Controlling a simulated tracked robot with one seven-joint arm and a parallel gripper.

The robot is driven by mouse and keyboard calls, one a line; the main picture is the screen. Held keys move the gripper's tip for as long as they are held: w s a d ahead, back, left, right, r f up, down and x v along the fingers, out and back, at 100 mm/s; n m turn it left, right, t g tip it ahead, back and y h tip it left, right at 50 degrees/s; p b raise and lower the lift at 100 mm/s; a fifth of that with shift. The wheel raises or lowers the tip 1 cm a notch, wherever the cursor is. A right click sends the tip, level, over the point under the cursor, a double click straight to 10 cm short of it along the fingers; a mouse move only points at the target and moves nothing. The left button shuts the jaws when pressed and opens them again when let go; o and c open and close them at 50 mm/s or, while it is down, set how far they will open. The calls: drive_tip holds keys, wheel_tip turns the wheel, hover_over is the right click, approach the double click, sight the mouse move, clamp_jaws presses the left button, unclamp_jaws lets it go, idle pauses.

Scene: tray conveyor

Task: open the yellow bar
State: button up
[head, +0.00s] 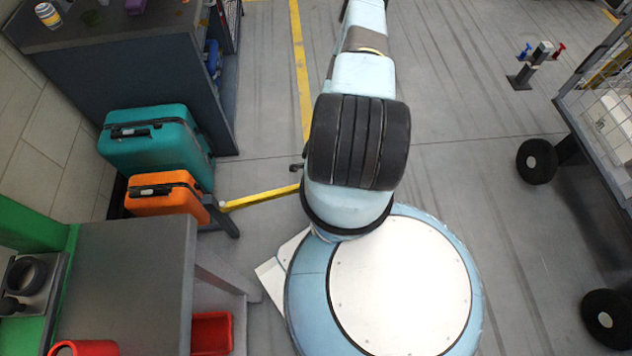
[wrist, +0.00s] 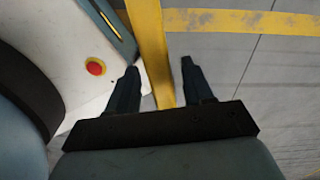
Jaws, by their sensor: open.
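The yellow bar (head: 262,197) runs from a dark post beside the orange suitcase to the right, until my arm hides its far end in the head view. In the wrist view the yellow bar (wrist: 151,45) comes down from the top and passes between the two dark fingers of my gripper (wrist: 158,67). The fingers are apart, with a gap on each side of the bar, wider on the right. I cannot tell whether the bar lies fully at fingertip depth. My arm mostly hides the gripper in the head view.
A teal suitcase (head: 155,140) and an orange suitcase (head: 167,193) stand left of the bar. A grey bench (head: 130,270) is at the lower left. A wheeled cage cart (head: 600,150) stands right. Yellow floor line (wrist: 240,22) crosses the wrist view.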

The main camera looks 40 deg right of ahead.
wheel_tip(320, 180, up, 13)
idle(0.6)
drive_tip(key=shift+w+r, duration=0.1)
idle(0.3)
drive_tip(key=w+d+r+n+t, duration=0.1)
drive_tip(key=w+r+n, duration=0.3)
drive_tip(key=r, duration=0.5)
drive_tip(key=w+d+r+n+t, duration=0.1)
drive_tip(key=w+r, duration=0.6)
drive_tip(key=r, duration=0.1)
drive_tip(key=w+r+n, duration=0.3)
drive_tip(key=w+r, duration=0.2)
drive_tip(key=r, duration=0.4)
drive_tip(key=a+r+n+t, duration=0.1)
drive_tip(key=a+r+n, duration=0.2)
drive_tip(key=r, duration=0.7)
drive_tip(key=a+r+n+t, duration=0.1)
drive_tip(key=a+r+n, duration=0.2)
drive_tip(key=r, duration=0.8)
drive_tip(key=s+a+r+n, duration=0.4)
drive_tip(key=s+r, duration=0.5)
drive_tip(key=r, duration=0.2)
drive_tip(key=s+a+r+n+t, duration=0.1)
drive_tip(key=s+a+r+n, duration=0.3)
drive_tip(key=s+r, duration=0.6)
drive_tip(key=shift+r+t, duration=0.3)
drive_tip(key=shift+r, duration=0.4)
